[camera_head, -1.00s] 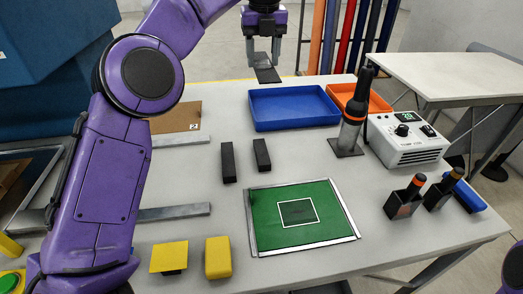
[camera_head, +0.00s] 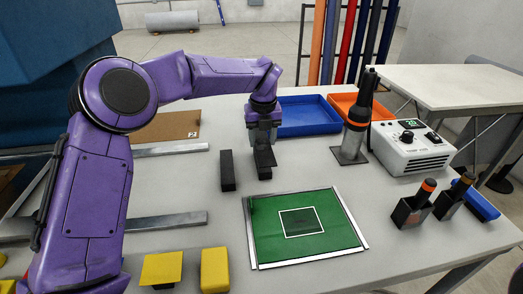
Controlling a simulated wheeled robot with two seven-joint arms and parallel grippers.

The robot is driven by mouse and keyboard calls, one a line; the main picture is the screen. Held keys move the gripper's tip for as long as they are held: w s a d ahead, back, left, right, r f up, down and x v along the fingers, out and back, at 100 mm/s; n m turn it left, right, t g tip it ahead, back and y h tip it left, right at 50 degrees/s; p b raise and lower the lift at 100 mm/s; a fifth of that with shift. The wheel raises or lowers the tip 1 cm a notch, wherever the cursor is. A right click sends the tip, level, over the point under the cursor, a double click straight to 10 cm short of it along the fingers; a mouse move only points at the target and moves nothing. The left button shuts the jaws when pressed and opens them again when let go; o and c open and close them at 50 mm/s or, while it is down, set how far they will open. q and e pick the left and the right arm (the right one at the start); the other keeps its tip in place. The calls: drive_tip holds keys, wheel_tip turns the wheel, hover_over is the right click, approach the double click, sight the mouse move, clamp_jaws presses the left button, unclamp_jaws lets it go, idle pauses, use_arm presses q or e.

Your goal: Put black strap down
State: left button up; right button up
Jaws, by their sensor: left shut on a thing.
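My left gripper (camera_head: 262,145) points down over the table and is shut on the black strap (camera_head: 265,157), a thin dark flat piece. The strap is at the top of the right black block (camera_head: 264,172); I cannot tell whether it touches. A second black block (camera_head: 227,171) stands just left of it with a bare top. A green mat (camera_head: 270,243) with a white square outline lies in front of the blocks; a dark patch fills part of the square. My right gripper is not in view.
A blue tray (camera_head: 308,128) and an orange tray (camera_head: 345,101) lie behind. A black and orange tool (camera_head: 357,125) stands on a plate beside a white control box (camera_head: 408,155). Yellow blocks (camera_head: 215,271) lie at the front left. Metal bars (camera_head: 165,220) lie left.

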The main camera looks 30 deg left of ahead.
sight(262, 145)
use_arm(q)
wheel_tip(262, 145, down, 5)
drive_tip(key=shift+r+p, duration=0.2)
drive_tip(key=shift+p, duration=0.2)
drive_tip(key=shift+f+b, duration=0.35)
drive_tip(key=shift+f, duration=0.1)
drive_tip(key=o, duration=1)
